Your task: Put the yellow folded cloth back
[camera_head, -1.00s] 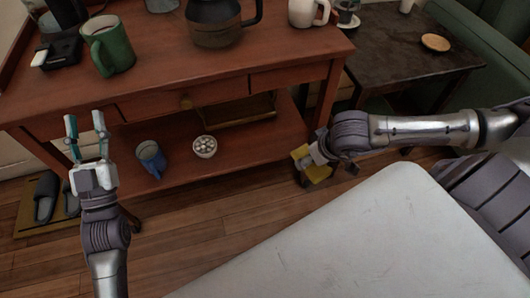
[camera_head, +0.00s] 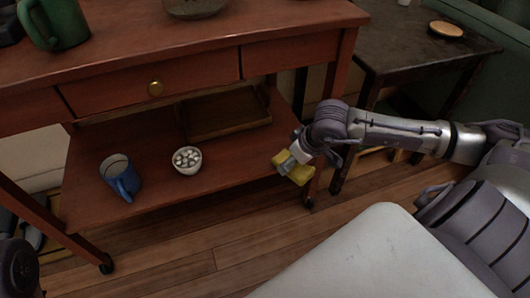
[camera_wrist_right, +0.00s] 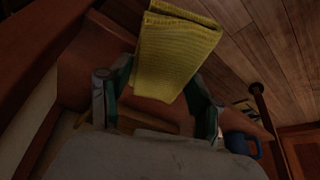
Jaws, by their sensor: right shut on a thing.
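The yellow folded cloth (camera_head: 294,170) is held at the right front end of the cart's lower shelf. It shows large in the right wrist view (camera_wrist_right: 175,55), with its ribbed weave and fold visible. My right gripper (camera_head: 289,162) is shut on the cloth, whose free end sticks out past the fingers. The gripper mostly hides behind its own wrist and the cloth in the head view. I cannot tell whether the cloth touches the shelf. My left gripper is out of view.
The lower shelf (camera_head: 225,180) carries a blue mug (camera_head: 120,177), a white bowl (camera_head: 187,160) of pale round pieces and a shallow wooden tray (camera_head: 228,113). A cart leg stands beside my right gripper. A dark side table (camera_head: 425,50) is to the right.

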